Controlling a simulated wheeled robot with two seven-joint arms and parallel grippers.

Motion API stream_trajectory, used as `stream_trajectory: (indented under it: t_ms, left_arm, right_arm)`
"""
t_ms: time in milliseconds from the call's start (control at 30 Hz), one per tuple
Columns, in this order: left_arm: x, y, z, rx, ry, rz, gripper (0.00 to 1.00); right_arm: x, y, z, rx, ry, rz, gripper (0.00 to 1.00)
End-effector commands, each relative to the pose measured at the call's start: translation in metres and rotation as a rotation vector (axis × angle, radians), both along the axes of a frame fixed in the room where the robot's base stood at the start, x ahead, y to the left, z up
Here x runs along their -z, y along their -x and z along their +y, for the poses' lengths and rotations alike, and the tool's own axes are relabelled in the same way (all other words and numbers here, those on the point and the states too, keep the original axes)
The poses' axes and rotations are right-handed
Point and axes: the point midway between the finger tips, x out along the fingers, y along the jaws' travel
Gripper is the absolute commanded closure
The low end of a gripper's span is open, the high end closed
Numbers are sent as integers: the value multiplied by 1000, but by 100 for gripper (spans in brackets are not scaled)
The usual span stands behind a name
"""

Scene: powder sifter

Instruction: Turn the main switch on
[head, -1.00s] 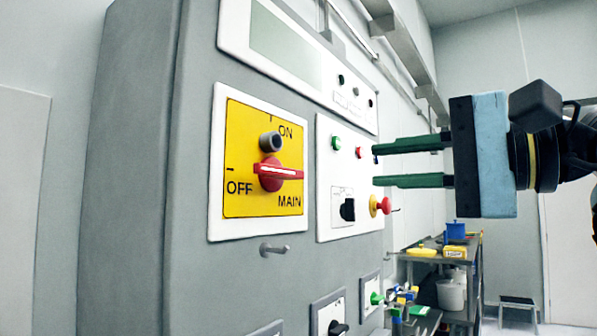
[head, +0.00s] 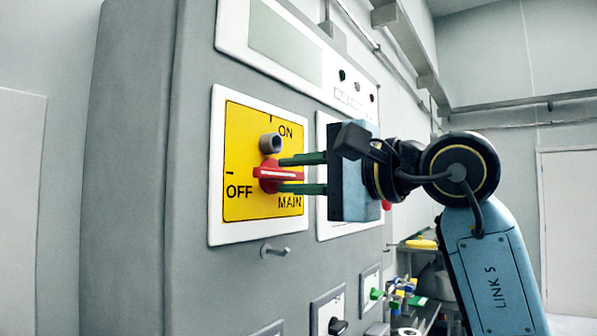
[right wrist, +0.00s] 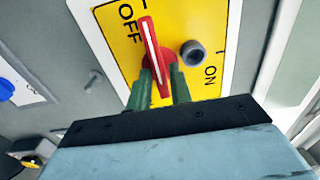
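The main switch is a red rotary handle (head: 268,173) with a white line, on a yellow plate (head: 240,205) marked ON, OFF and MAIN. The handle lies level, in line with the OFF mark at the left. My right gripper (head: 281,174) comes from the right, with one green finger above the handle and one below it. My left gripper is out of view.
A grey post (head: 271,143) sticks out just above the handle, close to the upper finger. A metal peg (head: 274,250) projects below the plate. More switches (head: 329,312) sit lower on the grey cabinet (head: 125,190).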

Motion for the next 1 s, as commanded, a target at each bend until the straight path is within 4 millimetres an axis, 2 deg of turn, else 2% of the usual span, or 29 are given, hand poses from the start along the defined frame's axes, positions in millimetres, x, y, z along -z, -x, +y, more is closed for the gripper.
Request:
stream_trajectory:
  t_ms: [167,333,367,733,1000]
  left_arm:
    - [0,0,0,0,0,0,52]
    - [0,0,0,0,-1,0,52]
    - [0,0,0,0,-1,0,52]
    - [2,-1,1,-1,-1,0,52]
    - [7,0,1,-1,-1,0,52]
  right_arm:
    - [0,0,0,0,0,0,79]
    - [0,0,0,0,0,1,99]
    - [0,0,0,0,0,1,100]
    - [1,0,-1,1,-21,33,100]
    - [2,-1,-1,5,-115,164,100]
